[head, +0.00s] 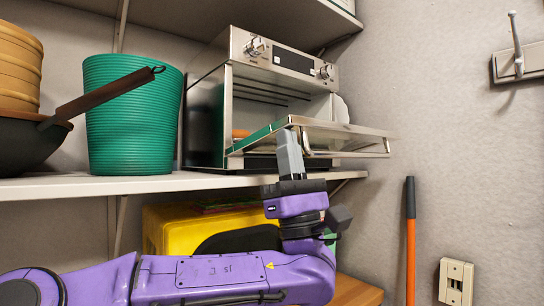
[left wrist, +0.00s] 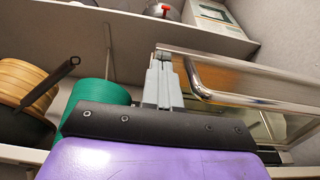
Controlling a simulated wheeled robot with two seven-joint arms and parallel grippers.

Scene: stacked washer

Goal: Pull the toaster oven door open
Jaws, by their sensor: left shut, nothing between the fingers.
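The toaster oven (head: 285,60) stands on the shelf in the head view, with its control knobs and display along the top. Its glass door (head: 340,137) is swung down to roughly level, sticking out from the front, and the inside of the oven is exposed. My left gripper (head: 289,152) points up at the door's near-left part; its fingers are shut and empty. In the left wrist view the fingers (left wrist: 163,82) are together beside the door's metal handle bar (left wrist: 205,90). I cannot tell whether they touch the door. My right gripper is in neither view.
A green ribbed bin (head: 130,115) and a dark pan (head: 30,140) stand on the shelf (head: 120,186) left of the oven. A yellow box (head: 170,228) is below. An orange-handled pole (head: 410,245) leans at the right wall. Space right of the door is open.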

